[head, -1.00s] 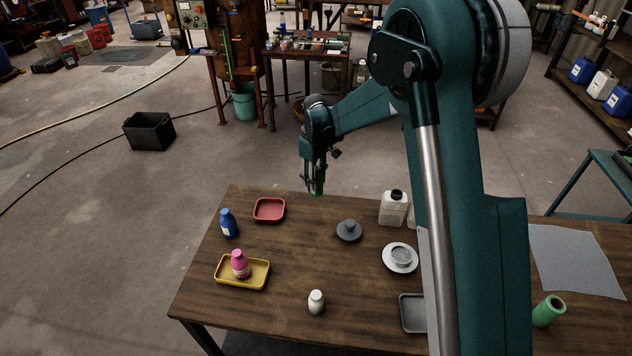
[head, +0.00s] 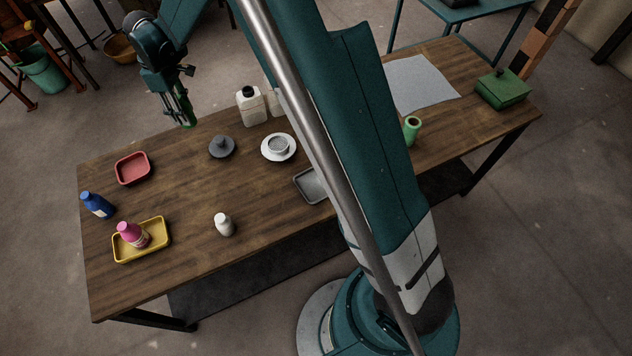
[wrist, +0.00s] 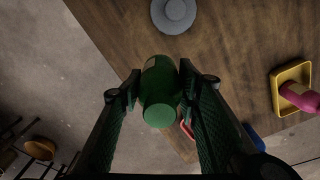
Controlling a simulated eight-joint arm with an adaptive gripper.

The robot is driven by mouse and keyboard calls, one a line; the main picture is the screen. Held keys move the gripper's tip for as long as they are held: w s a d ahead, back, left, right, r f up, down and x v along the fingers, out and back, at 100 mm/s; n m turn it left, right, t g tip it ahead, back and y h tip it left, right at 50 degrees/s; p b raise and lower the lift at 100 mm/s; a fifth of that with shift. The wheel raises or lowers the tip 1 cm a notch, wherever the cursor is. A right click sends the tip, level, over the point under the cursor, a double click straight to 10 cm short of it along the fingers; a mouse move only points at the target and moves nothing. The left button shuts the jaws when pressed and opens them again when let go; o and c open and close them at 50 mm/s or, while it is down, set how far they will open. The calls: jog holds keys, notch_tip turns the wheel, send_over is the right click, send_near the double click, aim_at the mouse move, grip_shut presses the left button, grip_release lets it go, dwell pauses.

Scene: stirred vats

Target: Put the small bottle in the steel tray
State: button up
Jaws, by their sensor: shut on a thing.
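My gripper (head: 183,108) is raised near the table's back edge, between the red tray and the grey knobbed lid. In the wrist view my gripper (wrist: 160,92) is shut on a green bottle (wrist: 158,100), with a finger on each side. The bottle's round end faces the camera; in the head view it is hard to separate from the fingers. The grey steel tray (head: 308,187) lies on the table to the right, partly hidden behind my arm; its visible part looks empty. A small white bottle (head: 224,226) stands upright on the front part of the table.
A pink bottle (head: 132,234) is in the yellow tray (head: 159,250). A blue bottle (head: 96,205), the red tray (head: 132,168), a grey lid (head: 222,147), a white strainer dish (head: 279,148) and a white jug (head: 251,106) stand around. The table's middle is clear.

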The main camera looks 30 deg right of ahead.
jog(key=s+d+r, duration=0.1)
jog(key=s+d, duration=0.5)
jog(key=d, duration=0.4)
jog(key=b, duration=0.3)
send_over(317, 184)
jog(key=shift+f+n, duration=0.4)
jog(key=shift+f, duration=0.45)
jog(key=shift+f+b, duration=1)
jog(key=shift+f, duration=1.9)
jog(key=shift+f, duration=0.15)
jog(key=shift+f+b, duration=0.6)
jog(key=shift+f, duration=1.35)
jog(key=shift+a+f, duration=0.1)
jog(key=shift+f, duration=0.05)
